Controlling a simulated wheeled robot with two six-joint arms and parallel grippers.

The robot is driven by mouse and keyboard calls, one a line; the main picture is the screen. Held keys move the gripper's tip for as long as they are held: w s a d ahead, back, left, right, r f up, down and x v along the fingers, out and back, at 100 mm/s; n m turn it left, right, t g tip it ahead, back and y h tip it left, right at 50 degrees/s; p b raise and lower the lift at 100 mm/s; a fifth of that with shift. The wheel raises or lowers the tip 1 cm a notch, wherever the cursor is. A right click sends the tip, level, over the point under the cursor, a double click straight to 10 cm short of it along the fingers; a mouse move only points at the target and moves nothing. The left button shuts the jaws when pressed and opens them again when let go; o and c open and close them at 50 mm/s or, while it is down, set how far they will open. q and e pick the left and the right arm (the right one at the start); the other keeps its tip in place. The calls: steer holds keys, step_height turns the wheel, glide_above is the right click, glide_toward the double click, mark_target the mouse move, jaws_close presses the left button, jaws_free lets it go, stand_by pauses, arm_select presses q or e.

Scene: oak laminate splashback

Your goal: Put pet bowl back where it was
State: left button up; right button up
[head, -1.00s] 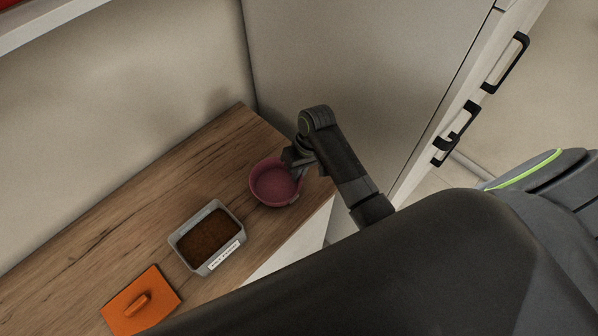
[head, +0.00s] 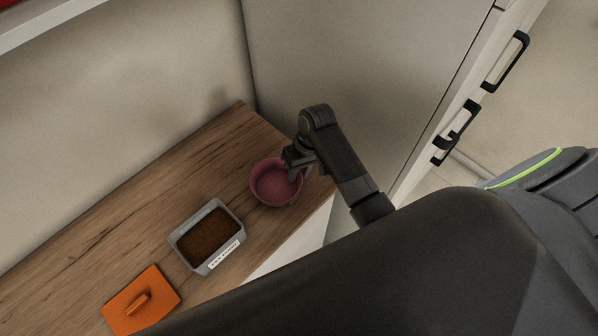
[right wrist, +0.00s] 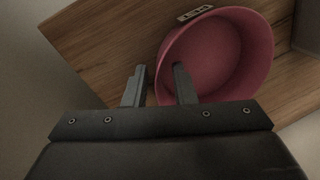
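The pink pet bowl (head: 272,186) stands upright on the wooden counter, near its right end; it also shows in the right wrist view (right wrist: 235,50), looking empty. My right gripper (head: 294,174) is at the bowl's right rim. In the right wrist view my right gripper (right wrist: 160,75) has its fingers apart, one outside the bowl wall and one inside. The rim passes between them with visible gaps, so the gripper looks open. My left gripper is not in view.
A grey container (head: 219,259) with brown contents and a label stands left of the bowl. An orange lid with a handle (head: 154,287) lies further left. A tall white panel (head: 350,60) rises beyond the counter's right end. Bare counter (head: 130,220) lies along the wall.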

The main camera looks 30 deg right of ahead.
steer(key=p+v, duration=0.2)
steer(key=v, duration=0.9)
steer(key=shift+r+p, duration=0.3)
steer(key=shift+r, duration=0.05)
steer(key=shift+f, duration=0.1)
